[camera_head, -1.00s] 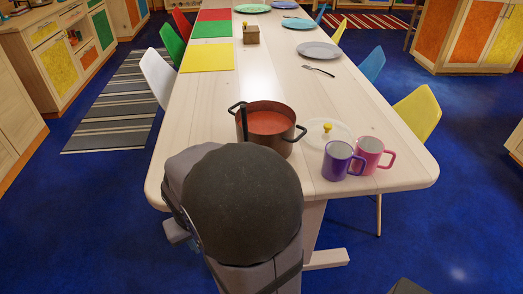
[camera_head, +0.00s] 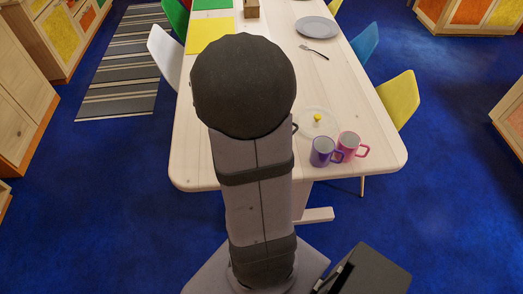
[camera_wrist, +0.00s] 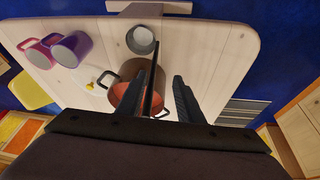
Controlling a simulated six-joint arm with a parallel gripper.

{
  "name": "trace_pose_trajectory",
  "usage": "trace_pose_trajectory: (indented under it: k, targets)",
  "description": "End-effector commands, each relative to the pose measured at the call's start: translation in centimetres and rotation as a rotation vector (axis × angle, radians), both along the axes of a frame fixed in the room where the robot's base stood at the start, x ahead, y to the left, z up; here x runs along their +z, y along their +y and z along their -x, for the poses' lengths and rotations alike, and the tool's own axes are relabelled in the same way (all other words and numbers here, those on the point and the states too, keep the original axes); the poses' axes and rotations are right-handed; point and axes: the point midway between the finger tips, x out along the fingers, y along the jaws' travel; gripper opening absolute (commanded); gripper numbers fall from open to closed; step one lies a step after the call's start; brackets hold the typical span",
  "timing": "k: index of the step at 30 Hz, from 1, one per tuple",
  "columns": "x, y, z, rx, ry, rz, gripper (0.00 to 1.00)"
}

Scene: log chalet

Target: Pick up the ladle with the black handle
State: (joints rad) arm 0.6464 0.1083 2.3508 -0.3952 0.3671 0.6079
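The red-brown pot (camera_wrist: 126,97) with red contents stands on the table in the wrist view. A thin black handle (camera_wrist: 153,62), apparently the ladle's, stands up at the pot beside the left finger; its bowl is hidden. My gripper (camera_wrist: 169,76) is open above the table, pointing down near the pot. In the head view my arm hides the ladle and nearly all of the pot, except one handle (camera_head: 295,128).
A purple mug (camera_head: 322,151) and a pink mug (camera_head: 348,146) stand right of my arm. A clear lid with a yellow knob (camera_head: 318,118) lies behind them. A grey round vessel (camera_wrist: 141,40) sits near the table edge. A fork (camera_head: 314,52) and plate (camera_head: 318,27) lie farther back.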

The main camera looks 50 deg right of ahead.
Motion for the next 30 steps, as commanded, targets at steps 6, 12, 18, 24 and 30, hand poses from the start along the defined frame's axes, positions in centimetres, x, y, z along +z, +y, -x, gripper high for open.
trace_pose_trajectory:
  k: [6, 12, 18, 24, 30]
  targets:
    - [3.3, -1.7, 0.4, -0.052, -0.020, 0.010, 0.33]
    - [3.9, -2.2, 0.5, -0.069, -0.027, 0.015, 0.33]
    - [3.5, -2.4, 0.4, -0.069, -0.027, 0.015, 0.33]
    - [2.1, -2.8, 0.2, -0.069, -0.024, 0.014, 0.33]
    - [1.8, -2.9, 0.0, -0.069, -0.028, 0.015, 0.33]
